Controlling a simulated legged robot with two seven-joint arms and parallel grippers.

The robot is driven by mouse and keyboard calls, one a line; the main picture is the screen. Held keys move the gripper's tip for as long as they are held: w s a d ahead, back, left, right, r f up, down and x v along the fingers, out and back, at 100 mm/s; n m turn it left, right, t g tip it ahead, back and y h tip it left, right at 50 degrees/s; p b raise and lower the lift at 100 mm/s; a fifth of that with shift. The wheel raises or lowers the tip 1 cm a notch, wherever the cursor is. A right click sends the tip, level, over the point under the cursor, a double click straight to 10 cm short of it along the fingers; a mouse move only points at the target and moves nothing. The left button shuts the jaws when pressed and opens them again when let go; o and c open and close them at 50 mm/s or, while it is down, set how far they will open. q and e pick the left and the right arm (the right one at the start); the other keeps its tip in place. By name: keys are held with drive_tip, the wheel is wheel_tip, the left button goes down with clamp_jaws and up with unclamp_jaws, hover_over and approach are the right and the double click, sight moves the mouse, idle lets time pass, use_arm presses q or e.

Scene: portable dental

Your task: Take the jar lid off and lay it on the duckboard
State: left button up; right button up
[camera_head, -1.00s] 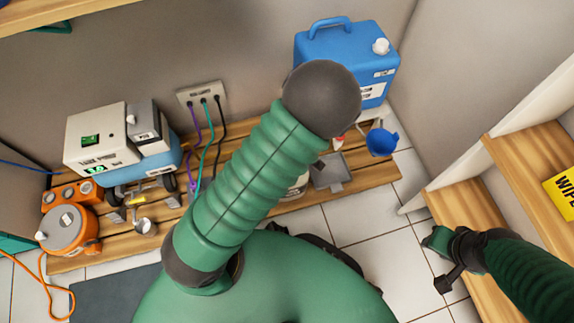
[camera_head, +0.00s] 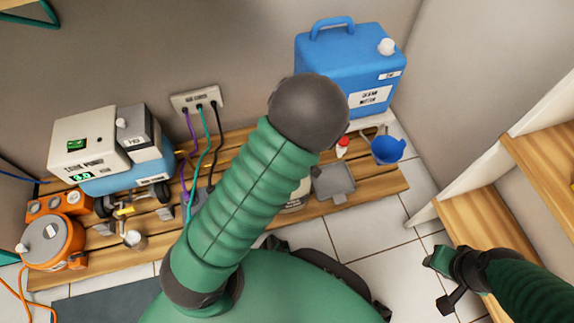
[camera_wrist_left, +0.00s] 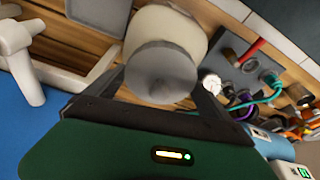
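The white jar (camera_head: 297,196) stands on the wooden duckboard (camera_head: 236,150) in the head view, mostly hidden behind my left arm. In the left wrist view the cream jar (camera_wrist_left: 168,28) has a round grey lid (camera_wrist_left: 160,76) facing the camera. My left gripper (camera_wrist_left: 160,80) has one dark finger on each side of this lid, close to its edges; whether they press on it cannot be told. That gripper is hidden in the head view. My right gripper (camera_head: 446,280) is at the right, apart from the duckboard, beside the wooden step.
A blue canister (camera_head: 350,75), a blue cup (camera_head: 387,150) and a grey tray (camera_head: 334,182) are right of the jar. A white-and-blue unit (camera_head: 90,140) and an orange pot (camera_head: 50,243) are at left. Cables hang from the wall socket (camera_head: 197,99). Bare duckboard shows around mid-left.

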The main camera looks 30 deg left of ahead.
use_arm(q)
drive_tip(key=shift+c, duration=1.4)
